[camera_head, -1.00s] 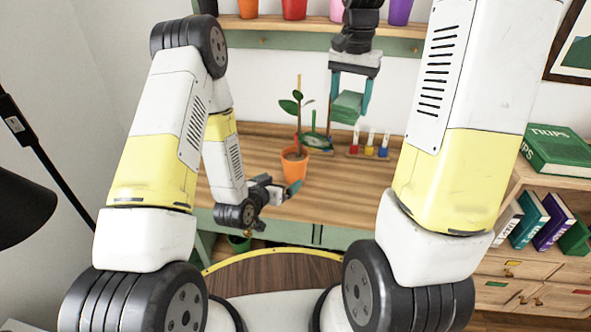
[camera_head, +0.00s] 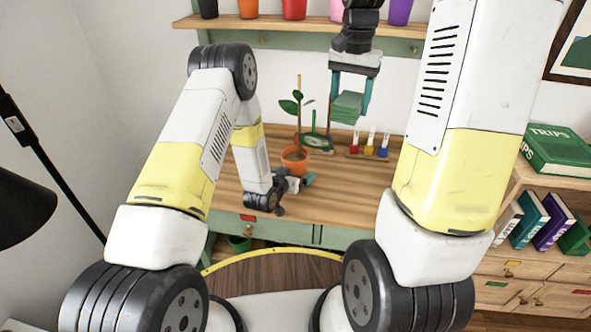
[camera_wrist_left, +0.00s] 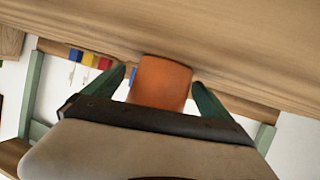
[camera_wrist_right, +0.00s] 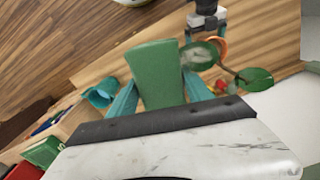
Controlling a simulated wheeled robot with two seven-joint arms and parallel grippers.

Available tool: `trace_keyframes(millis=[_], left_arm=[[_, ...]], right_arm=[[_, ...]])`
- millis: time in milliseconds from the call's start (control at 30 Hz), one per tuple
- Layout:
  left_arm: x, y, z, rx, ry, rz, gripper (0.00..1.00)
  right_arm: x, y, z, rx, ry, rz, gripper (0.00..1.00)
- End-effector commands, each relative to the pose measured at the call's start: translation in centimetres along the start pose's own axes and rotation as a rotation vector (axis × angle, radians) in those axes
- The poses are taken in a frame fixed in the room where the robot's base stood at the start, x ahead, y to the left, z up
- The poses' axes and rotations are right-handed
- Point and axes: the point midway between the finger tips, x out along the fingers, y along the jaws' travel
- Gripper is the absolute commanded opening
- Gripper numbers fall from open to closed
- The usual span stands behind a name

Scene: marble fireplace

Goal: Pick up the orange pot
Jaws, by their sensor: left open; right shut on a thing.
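The orange pot (camera_head: 294,158) stands on the wooden tabletop with a leafy plant (camera_head: 298,108) and a thin stake in it. In the left wrist view the orange pot (camera_wrist_left: 162,82) shows between the two green fingers of my left gripper (camera_wrist_left: 158,76), which is open. In the head view my left gripper (camera_head: 292,181) is low at the pot's front; whether its fingers touch the pot I cannot tell. My right gripper (camera_head: 350,98) is shut on a green block (camera_head: 347,107), held above the table; the block (camera_wrist_right: 157,75) also shows in the right wrist view.
Small red, yellow and blue items (camera_head: 369,149) stand right of the pot. A round green-rimmed object (camera_head: 316,141) is behind it. A shelf (camera_head: 270,24) above holds several coloured pots, one also orange (camera_head: 248,8). A bookcase (camera_head: 540,183) is at right, a black lamp (camera_head: 22,208) at left.

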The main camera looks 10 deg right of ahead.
Motion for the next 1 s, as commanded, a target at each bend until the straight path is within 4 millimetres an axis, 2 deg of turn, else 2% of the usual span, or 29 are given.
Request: trace_keyframes(millis=[233,267,733,1000], left_arm=[[0.28,0.0,0.02,0.0,-0.001,0.0,0.96],[0.27,0.0,0.02,0.0,-0.001,0.0,0.92],[0.24,-0.01,0.01,0.0,-0.001,0.0,0.0],[0.19,0.03,-0.44,0.0,0.004,0.0,0.0]], right_arm=[[-0.01,0.0,0.0,0.0,0.0,0.0,0.26],[-0.01,0.0,0.0,0.0,0.0,0.0,0.26],[-0.01,0.0,0.0,0.0,0.0,0.0,0.26],[-0.01,0.0,0.0,0.0,0.0,0.0,0.26]])
